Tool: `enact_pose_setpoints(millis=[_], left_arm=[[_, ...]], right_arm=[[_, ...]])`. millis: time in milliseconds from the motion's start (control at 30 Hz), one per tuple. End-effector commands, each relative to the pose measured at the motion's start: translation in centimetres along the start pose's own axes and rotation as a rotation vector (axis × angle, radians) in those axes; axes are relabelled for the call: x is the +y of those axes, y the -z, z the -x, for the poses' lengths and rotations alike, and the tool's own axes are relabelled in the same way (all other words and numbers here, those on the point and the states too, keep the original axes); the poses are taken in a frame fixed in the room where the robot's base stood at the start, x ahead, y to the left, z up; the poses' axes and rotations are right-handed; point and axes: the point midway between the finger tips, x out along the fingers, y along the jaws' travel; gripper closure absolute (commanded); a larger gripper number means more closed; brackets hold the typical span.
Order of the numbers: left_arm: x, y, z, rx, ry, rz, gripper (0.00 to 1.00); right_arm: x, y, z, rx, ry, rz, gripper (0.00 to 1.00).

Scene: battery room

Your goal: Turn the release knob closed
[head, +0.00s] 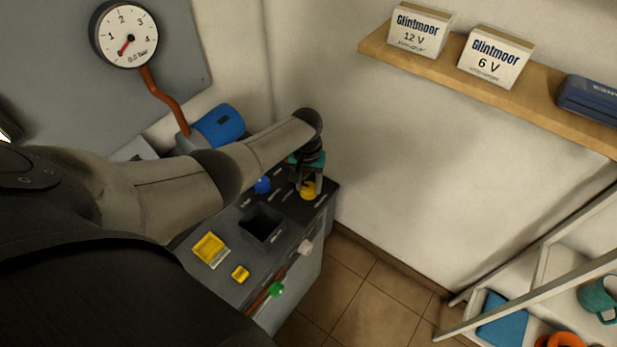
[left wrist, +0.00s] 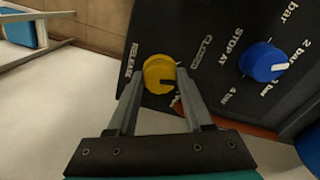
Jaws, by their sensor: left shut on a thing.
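The yellow release knob (head: 308,190) sits on the dark panel at the far right end of the grey cabinet top. In the left wrist view the knob (left wrist: 160,75) lies between my left gripper's fingertips, beside the labels RELEASE and CLOSED. My left gripper (head: 305,178) is shut on the knob from above; its arm hides part of the panel. A dark pointer mark on the knob faces the gripper side. A blue knob (left wrist: 263,62) with a bar scale and STOP AT label is beside it. My right gripper is not in view.
A pressure gauge (head: 124,35) hangs on the wall board. A wooden shelf (head: 540,100) and a metal rack (head: 540,250) are at right.

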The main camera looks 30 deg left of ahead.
Motion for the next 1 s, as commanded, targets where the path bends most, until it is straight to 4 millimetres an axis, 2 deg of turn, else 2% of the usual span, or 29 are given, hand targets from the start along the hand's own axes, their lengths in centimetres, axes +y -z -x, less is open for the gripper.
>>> enact_pose_setpoints(millis=[100, 500, 700, 1000], left_arm=[[0.2, 0.0, 0.3, 0.003, -0.004, 0.111, 1.0], [0.1, 0.1, 0.2, 0.014, -0.004, 0.426, 1.0], [0.1, 0.1, 0.2, 0.018, -0.003, 0.521, 1.0], [0.0, 0.2, 0.1, 0.022, -0.003, 0.576, 1.0]], right_arm=[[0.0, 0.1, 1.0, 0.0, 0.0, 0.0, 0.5], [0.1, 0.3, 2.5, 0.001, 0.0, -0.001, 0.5], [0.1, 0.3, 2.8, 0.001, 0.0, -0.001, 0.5], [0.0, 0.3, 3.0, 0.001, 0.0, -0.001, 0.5]])
